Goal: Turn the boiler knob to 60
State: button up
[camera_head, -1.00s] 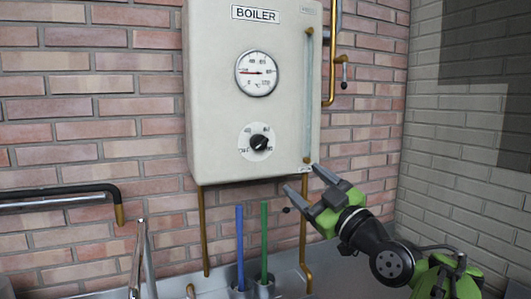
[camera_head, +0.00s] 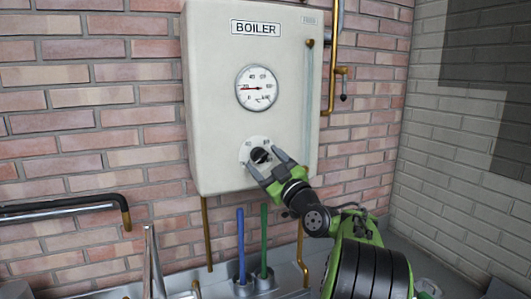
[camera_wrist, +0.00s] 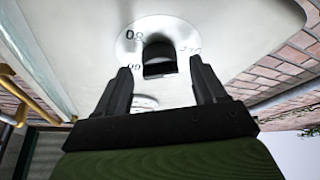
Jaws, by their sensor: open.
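The white boiler box (camera_head: 215,120) hangs on the brick wall, labelled BOILER. Its round gauge (camera_head: 256,88) has a red needle pointing left. Below it is the black knob (camera_head: 260,155) on a white dial plate with numbers. The knob also shows in the wrist view (camera_wrist: 159,55), with printed marks around it. My gripper (camera_head: 264,164) is open at the dial, its two fingers one on each side of the knob's lower part. In the wrist view the fingertips (camera_wrist: 160,68) stand apart with the knob between and just beyond them. I cannot tell whether they touch it.
A blue rod (camera_head: 241,245) and a green rod (camera_head: 264,240) stand upright below the boiler. Brass pipes (camera_head: 206,235) run down from its underside. A black-and-metal pipe (camera_head: 70,207) juts in at the left. Bare brick wall lies left of the boiler.

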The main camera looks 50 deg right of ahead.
jog(key=shift+w+d+r, duration=0.1)
jog(key=shift+w, duration=0.15)
jog(key=c, duration=1.1)
jog(key=shift+o, duration=0.2)
